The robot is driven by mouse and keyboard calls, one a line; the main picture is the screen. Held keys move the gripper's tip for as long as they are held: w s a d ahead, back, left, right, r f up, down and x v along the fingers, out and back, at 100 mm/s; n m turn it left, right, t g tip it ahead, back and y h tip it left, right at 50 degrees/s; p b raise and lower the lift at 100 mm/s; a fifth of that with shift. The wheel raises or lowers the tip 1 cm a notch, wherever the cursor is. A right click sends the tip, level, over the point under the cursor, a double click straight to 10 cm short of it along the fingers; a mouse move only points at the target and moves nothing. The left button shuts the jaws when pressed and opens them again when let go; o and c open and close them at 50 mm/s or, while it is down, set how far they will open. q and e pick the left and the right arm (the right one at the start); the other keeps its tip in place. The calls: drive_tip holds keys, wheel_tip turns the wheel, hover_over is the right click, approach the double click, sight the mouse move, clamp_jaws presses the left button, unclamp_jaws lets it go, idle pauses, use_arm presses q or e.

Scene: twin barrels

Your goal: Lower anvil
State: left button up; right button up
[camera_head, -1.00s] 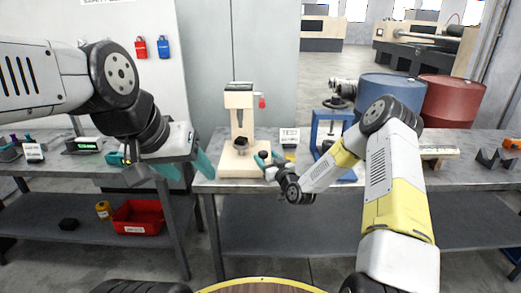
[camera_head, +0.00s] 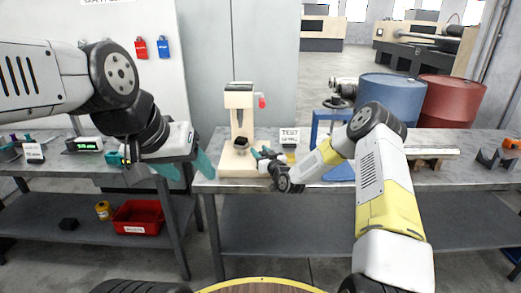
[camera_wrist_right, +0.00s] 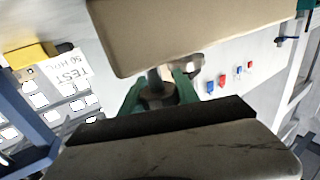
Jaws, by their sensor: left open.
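The cream bench tester (camera_head: 239,110) stands upright on the right-hand bench, with a red knob on its upper right side. Its small dark anvil (camera_head: 240,146) sits below the head and above the base. In the right wrist view the cream head (camera_wrist_right: 185,30) overhangs a dark round part (camera_wrist_right: 158,96) below a grey stem. My right gripper (camera_head: 258,153) is at the tester's right side; its teal fingers (camera_wrist_right: 158,90) lie on either side of that dark part. Whether they press on it is unclear. My left gripper (camera_head: 186,167) is open and empty, left of the tester.
A TEST sign (camera_head: 290,136) stands right of the tester. A blue frame (camera_head: 316,128) stands beyond it, partly behind my right arm. Blue (camera_head: 393,95) and red (camera_head: 450,100) barrels stand behind the bench. A red bin (camera_head: 138,217) is on the lower left shelf.

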clamp_jaws()
drive_tip(key=m+h, duration=0.1)
drive_tip(key=m+t+h, duration=0.1)
drive_tip(key=h, duration=0.1)
drive_tip(key=m+h, duration=0.1)
drive_tip(key=h, duration=0.1)
drive_tip(key=shift+d+m+t, duration=0.3)
drive_tip(key=shift+w+d+m+h, duration=0.1)
drive_tip(key=shift+d+m+h, duration=0.1)
drive_tip(key=shift+m+h, duration=0.65)
drive_tip(key=shift+s+d+m+h, duration=0.15)
drive_tip(key=shift+m+h, duration=0.25)
drive_tip(key=shift+h, duration=0.8)
drive_tip(key=shift+w+d+m+h, duration=0.15)
drive_tip(key=shift+d+m+h, duration=0.1)
drive_tip(key=shift+m+h, duration=0.6)
drive_tip(key=shift+h, duration=0.4)
drive_tip(key=o, duration=1.2)
unclamp_jaws()
drive_tip(key=v, duration=0.7)
drive_tip(key=shift+s+r, duration=0.1)
drive_tip(key=shift+s, duration=0.35)
